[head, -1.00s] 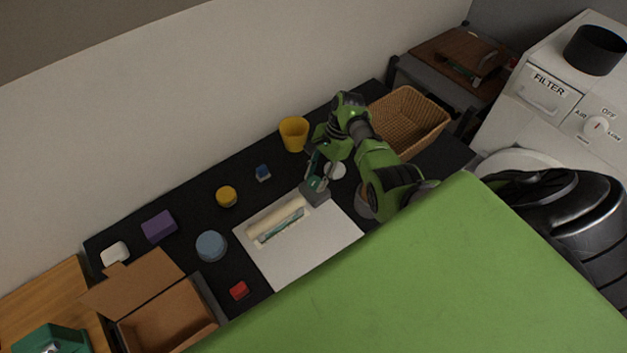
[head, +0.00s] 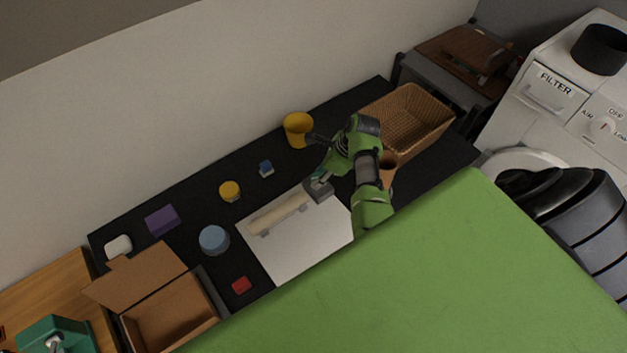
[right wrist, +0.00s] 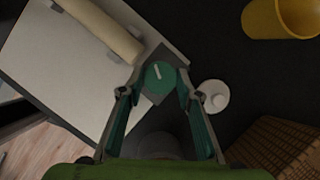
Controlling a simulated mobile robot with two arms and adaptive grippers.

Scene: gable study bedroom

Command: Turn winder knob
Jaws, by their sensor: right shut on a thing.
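The winder knob (right wrist: 160,76) is a round teal knob with a white line mark, on a grey block (head: 319,190) at the end of a cream roll (head: 280,214). The roll lies on a white board (head: 300,245) on the dark table. In the right wrist view my right gripper (right wrist: 159,84) has a finger on each side of the knob and is shut on it. In the head view my right gripper (head: 322,178) is over the grey block and its arm hides part of it. My left gripper is not in view.
A yellow cup (head: 298,130), wicker basket (head: 408,118) and terracotta pot (head: 389,168) stand near the right arm. A white lidded item (right wrist: 212,97) lies close to the knob. A blue disc (head: 214,240) and an open cardboard box (head: 170,315) are further left.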

